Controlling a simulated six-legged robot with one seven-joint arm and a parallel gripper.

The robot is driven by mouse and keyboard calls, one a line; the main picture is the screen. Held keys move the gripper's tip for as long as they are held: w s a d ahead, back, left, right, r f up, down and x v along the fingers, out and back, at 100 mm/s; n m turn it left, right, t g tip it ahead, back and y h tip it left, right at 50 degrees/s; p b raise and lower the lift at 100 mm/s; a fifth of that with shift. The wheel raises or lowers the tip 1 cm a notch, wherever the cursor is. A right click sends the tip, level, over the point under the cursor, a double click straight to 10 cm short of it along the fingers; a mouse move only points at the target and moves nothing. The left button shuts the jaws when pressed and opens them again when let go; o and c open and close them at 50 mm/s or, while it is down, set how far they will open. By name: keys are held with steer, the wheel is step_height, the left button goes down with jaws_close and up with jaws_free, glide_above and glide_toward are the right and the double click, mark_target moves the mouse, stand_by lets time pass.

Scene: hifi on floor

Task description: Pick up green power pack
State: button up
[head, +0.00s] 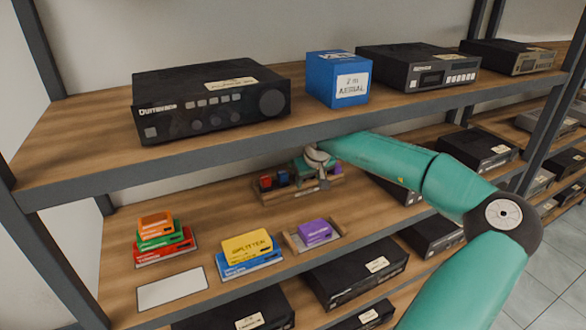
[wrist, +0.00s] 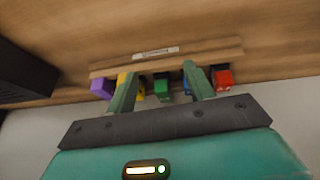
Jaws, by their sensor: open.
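My gripper (wrist: 158,76) is open, with its two fingers reaching toward a small wooden rack (wrist: 205,54). A small green block (wrist: 161,86), likely the green power pack, shows between the fingers and apart from both in the wrist view. I cannot tell how far it is in depth. Beside it in the row are a yellow block (wrist: 124,78) and a blue block (wrist: 187,75), each partly behind a finger. In the head view my gripper (head: 312,172) is at the rack on the lower shelf, and it hides the middle of the row.
A purple block (wrist: 101,88) and a red block (wrist: 222,79) end the row. The upper shelf edge (head: 230,151) passes just above my gripper. A stack with a green box (head: 160,234), a yellow splitter box (head: 246,246) and a tray with a purple box (head: 314,231) stand nearer.

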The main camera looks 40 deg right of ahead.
steer(key=shift+y, duration=0.5)
steer(key=w+d, duration=0.1)
steer(key=w, duration=0.2)
steer(key=w+d, duration=0.2)
steer(key=w, duration=0.1)
steer(key=w+d, duration=0.2)
steer(key=w, duration=0.1)
steer(key=shift+w+r, duration=0.15)
steer(key=shift+r, duration=0.05)
steer(key=x, duration=0.5)
steer(key=c, duration=1)
steer(key=shift+r, duration=0.15)
